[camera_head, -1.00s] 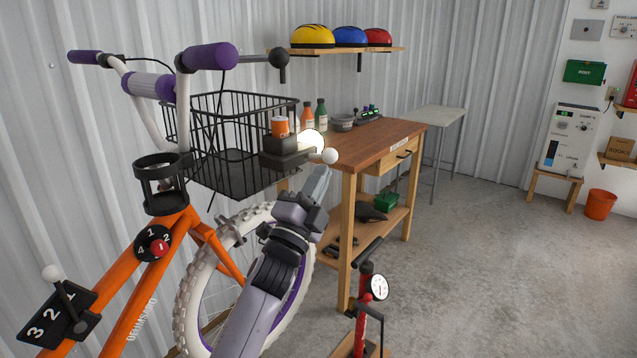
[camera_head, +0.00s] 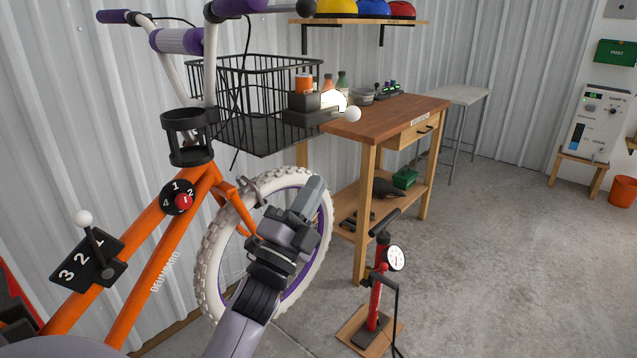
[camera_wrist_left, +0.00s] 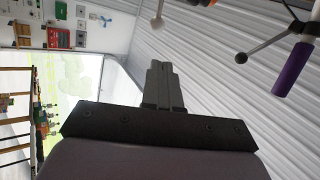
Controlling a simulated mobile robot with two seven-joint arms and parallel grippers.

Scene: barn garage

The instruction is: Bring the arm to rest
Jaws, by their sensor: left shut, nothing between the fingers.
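My left gripper (camera_head: 312,190) is raised in front of the bicycle's white front wheel (camera_head: 213,262). Its fingers are shut with nothing between them, and they also show closed together in the left wrist view (camera_wrist_left: 160,85). It appears clear of the wheel, though the exact gap is hard to judge. The orange bicycle frame (camera_head: 150,250) stands to its left, with a black wire basket (camera_head: 240,105) above. My right gripper is not in view.
A wooden workbench (camera_head: 385,118) stands behind and right of my gripper. A red floor pump (camera_head: 376,290) with a gauge stands on a wooden base at front right. The concrete floor (camera_head: 500,260) at right is open.

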